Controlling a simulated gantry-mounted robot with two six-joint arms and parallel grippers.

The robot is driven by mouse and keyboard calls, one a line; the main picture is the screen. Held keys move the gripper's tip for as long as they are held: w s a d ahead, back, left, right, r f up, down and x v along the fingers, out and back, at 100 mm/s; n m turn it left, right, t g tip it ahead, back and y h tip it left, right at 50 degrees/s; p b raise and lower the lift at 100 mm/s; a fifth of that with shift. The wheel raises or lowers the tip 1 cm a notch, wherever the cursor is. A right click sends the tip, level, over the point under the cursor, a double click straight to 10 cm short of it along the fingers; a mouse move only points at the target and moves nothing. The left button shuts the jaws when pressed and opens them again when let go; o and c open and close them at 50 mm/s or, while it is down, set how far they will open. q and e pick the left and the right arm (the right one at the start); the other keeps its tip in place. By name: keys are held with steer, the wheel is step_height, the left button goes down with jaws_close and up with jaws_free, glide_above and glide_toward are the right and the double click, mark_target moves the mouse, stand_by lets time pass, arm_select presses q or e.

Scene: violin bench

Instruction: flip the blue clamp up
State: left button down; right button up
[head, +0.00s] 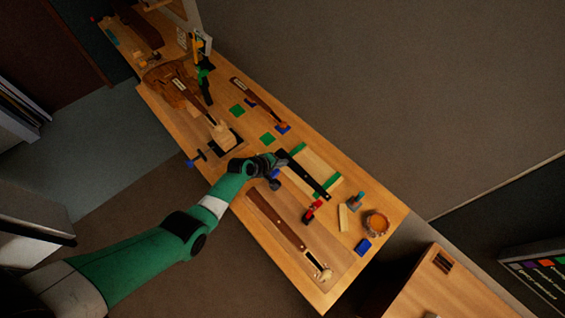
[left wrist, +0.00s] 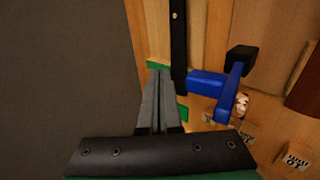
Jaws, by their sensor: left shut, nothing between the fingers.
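The blue clamp (left wrist: 229,92) lies beside a long black bar (left wrist: 179,45) in the left wrist view, with a black block at one end. In the head view only a small blue part of the clamp (head: 274,184) shows, next to my left gripper (head: 281,157). My left gripper is shut and empty; its fingers (left wrist: 160,75) point along the bar, to the left of the clamp and apart from it. The wrist hides part of the clamp in the head view. My right gripper is not in view.
A red clamp (head: 312,211) stands near the other end of the black bar. A brown fingerboard-like piece (head: 276,220) lies along the front edge. An orange-filled cup (head: 376,222) and blue block (head: 363,246) sit at the right end. Green pads (head: 267,139) lie behind.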

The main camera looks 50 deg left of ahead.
arm_select(q)
steer(key=shift+r+p, duration=0.75)
steer(key=shift+r, duration=0.05)
step_height(320, 180, up, 14)
steer(key=p, duration=0.9)
glide_above(277, 170)
steer(key=shift+f, duration=0.1)
